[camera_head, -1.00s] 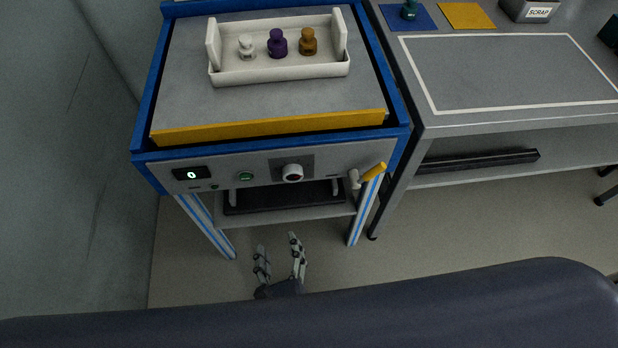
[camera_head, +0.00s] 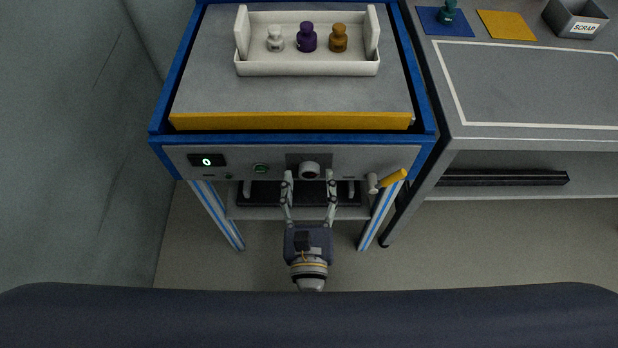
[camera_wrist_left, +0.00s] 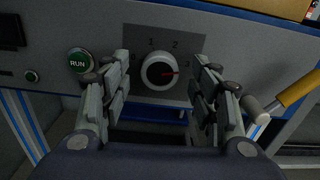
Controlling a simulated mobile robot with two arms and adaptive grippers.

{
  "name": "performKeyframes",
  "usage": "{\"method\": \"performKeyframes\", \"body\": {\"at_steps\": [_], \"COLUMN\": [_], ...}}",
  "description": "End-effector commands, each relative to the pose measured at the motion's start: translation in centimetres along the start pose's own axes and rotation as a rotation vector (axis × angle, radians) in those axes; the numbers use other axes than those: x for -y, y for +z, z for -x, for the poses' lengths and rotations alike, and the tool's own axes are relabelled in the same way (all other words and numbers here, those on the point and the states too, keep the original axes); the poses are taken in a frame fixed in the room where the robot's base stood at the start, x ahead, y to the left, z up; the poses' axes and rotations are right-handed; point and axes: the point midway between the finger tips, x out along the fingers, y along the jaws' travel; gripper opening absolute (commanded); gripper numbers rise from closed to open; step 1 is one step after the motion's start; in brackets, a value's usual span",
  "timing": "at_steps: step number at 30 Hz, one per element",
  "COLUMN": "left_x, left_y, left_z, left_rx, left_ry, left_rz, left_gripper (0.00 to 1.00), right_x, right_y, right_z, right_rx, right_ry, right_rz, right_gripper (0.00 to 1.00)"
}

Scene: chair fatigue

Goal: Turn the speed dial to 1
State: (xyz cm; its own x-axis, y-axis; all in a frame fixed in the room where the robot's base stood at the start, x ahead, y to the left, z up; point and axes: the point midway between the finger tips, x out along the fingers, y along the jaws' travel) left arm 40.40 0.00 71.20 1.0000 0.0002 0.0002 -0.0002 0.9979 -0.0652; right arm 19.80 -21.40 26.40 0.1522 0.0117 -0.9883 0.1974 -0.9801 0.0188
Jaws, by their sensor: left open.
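The speed dial (camera_head: 310,170) is a round pale knob on the grey front panel of the blue-framed machine. In the left wrist view the dial (camera_wrist_left: 158,71) has a red pointer mark aimed to the right, with the numbers 1 and 2 printed above it. My left gripper (camera_head: 309,180) is open in front of the panel, its two fingers on either side of the dial. A gap shows between each finger and the knob in the left wrist view. My right gripper is not in view.
A display (camera_head: 207,160) reads 0. A green RUN button (camera_wrist_left: 79,61) is left of the dial, and a yellow-handled lever (camera_head: 392,178) is to its right. A white tray (camera_head: 306,69) with three small bottle-like pieces sits on top. A grey bench (camera_head: 540,100) stands at right.

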Motion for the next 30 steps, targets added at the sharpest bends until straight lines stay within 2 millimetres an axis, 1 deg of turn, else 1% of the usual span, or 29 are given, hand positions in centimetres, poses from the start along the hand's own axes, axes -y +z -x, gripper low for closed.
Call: {"method": "performKeyframes", "body": {"at_steps": [1,4,13,14,15,17,18,19,30], "left_x": [0.01,-0.01,-0.01,-0.01,-0.01,-0.01,-0.01,-0.01,-0.03], "left_y": [0.06,0.02,-0.02,-0.02,-0.02,-0.02,-0.02,-0.02,-0.06], "left_z": [-0.54,-1.11,-1.29,-1.28,-1.28,-1.27,-1.27,-1.27,-1.26], "left_rx": [0.001,0.000,-0.001,-0.001,-0.001,-0.001,-0.001,-0.001,0.000], "left_ry": [0.000,0.000,-0.001,-0.001,-0.001,-0.001,-0.001,-0.001,-0.001], "left_rz": [0.000,0.000,0.000,0.001,0.001,0.001,0.001,0.001,0.034], "left_gripper": [0.56,0.56,0.56,0.49,0.40,0.27,0.17,0.12,0.12], "right_x": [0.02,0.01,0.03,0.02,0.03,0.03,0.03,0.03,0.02], "right_y": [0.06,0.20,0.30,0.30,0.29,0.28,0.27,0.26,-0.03], "right_z": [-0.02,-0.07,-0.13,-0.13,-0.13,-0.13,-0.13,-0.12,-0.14], "right_rx": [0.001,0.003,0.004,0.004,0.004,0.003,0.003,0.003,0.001], "right_ry": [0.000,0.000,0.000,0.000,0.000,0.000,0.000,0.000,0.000], "right_rz": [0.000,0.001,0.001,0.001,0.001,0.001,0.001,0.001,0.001], "right_gripper": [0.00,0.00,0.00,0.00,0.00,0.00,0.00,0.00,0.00]}}
